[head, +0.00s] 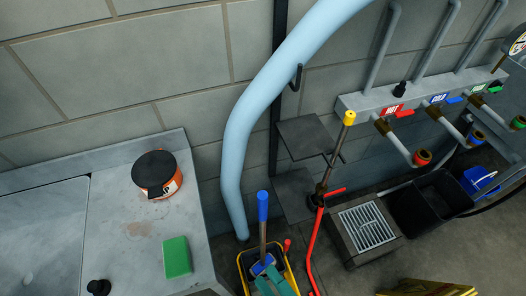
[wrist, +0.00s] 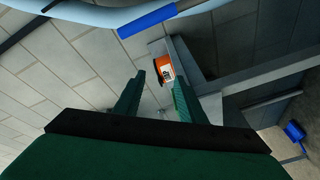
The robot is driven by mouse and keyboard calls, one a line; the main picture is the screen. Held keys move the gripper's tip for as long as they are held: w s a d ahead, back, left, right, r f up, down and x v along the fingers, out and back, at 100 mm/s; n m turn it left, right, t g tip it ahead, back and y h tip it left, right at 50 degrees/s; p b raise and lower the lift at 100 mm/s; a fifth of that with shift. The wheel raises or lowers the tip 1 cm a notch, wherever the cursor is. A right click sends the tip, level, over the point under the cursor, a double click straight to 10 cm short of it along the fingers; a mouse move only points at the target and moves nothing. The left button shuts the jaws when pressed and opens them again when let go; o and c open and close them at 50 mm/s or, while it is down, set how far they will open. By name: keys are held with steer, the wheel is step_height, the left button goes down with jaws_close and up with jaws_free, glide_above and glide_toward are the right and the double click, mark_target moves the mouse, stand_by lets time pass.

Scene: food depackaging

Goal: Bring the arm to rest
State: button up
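My gripper (wrist: 158,80) shows in the wrist view with its two dark green fingers spread apart. Nothing is held between them. An orange and black tub (wrist: 164,69) shows in the gap, but it stands well beyond the fingertips. In the head view the same tub (head: 157,174) stands upright on the grey counter. Two teal shapes at the bottom of the head view overlap the yellow bucket; I cannot tell for sure whether they are my fingers.
A green sponge (head: 177,257) lies on the counter (head: 115,215). A blue-handled tool (head: 262,207) stands by the yellow bucket (head: 289,272), near a thick light-blue hose (head: 233,150). Wall taps (head: 400,150), a floor drain (head: 367,227) and a black bin (head: 433,204) are at right.

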step_height(320, 180, down, 7)
steer(key=s+a+m+h, duration=0.2)
steer(key=m+h, duration=0.8)
steer(key=m, duration=0.9)
steer(key=shift+s, duration=0.4)
steer(key=shift+s, duration=0.15)
